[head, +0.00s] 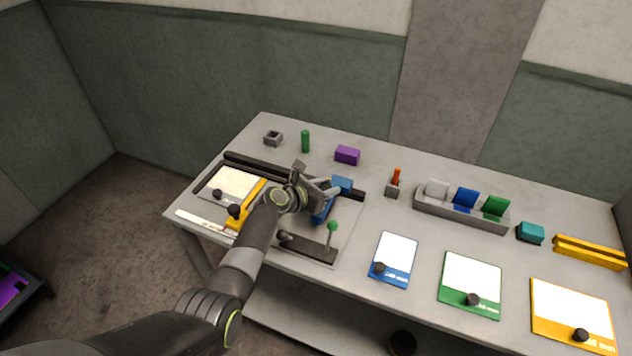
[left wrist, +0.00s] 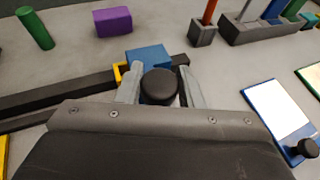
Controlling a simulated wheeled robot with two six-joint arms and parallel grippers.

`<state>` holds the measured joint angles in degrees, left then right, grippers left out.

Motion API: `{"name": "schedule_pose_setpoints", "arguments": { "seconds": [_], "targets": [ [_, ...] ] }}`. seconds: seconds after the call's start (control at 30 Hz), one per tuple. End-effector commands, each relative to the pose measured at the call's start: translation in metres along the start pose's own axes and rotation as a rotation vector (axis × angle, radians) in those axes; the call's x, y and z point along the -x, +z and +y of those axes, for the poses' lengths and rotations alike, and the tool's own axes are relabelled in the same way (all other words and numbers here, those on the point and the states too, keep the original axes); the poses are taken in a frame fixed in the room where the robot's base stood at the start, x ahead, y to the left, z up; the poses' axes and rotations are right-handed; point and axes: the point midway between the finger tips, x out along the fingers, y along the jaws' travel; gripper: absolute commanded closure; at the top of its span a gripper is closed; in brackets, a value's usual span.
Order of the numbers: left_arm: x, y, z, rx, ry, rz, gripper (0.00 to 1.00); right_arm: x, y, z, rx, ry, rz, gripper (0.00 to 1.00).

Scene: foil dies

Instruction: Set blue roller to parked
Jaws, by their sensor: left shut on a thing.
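The blue roller (head: 322,213) lies across the bed of the press at the left part of the table, with a blue block (head: 342,184) at its far end by the dark back rail. My left gripper (head: 328,192) is over it, shut on a round black knob (left wrist: 159,86) that shows between the fingers in the left wrist view. The blue block also shows there (left wrist: 148,55), just beyond the knob. My gripper and forearm hide part of the roller and the bed. My right gripper is not in view.
A yellow roller (head: 258,190) and a white plate (head: 230,185) are left of my gripper. A green-knobbed lever (head: 332,226) stands at the front right of the bed. Blue (head: 396,256), green (head: 472,280) and yellow (head: 573,310) framed plates lie to the right. A grey rack (head: 460,214) stands behind them.

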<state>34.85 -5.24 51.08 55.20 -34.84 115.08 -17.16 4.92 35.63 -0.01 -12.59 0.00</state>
Motion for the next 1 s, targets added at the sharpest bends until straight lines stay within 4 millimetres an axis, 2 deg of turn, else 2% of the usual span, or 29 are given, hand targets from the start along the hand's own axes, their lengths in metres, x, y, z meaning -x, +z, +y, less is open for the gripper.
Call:
{"name": "schedule_pose_setpoints", "arguments": {
  "seconds": [0.2, 0.6, 0.63, 0.7, 0.8, 1.0],
  "targets": [
    [-0.0035, 0.0019, -0.0099, 0.003, -0.001, -0.001, 1.00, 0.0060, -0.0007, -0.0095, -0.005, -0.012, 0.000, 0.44],
    [-0.0048, 0.0014, -0.0127, 0.005, -0.004, -0.002, 1.00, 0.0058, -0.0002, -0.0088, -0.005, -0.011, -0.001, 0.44],
    [-0.0048, 0.0014, -0.0128, 0.005, -0.004, -0.002, 0.65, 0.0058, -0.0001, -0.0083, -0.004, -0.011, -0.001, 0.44],
    [-0.0048, 0.0013, -0.0127, 0.005, -0.004, -0.001, 0.56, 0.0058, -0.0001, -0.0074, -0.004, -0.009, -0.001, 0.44],
    [-0.0045, 0.0014, -0.0119, 0.003, -0.003, -0.001, 0.45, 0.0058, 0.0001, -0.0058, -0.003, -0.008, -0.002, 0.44],
    [-0.0041, 0.0017, -0.0107, 0.002, 0.000, -0.002, 0.45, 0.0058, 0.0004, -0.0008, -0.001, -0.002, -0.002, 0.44]
  ]
}}
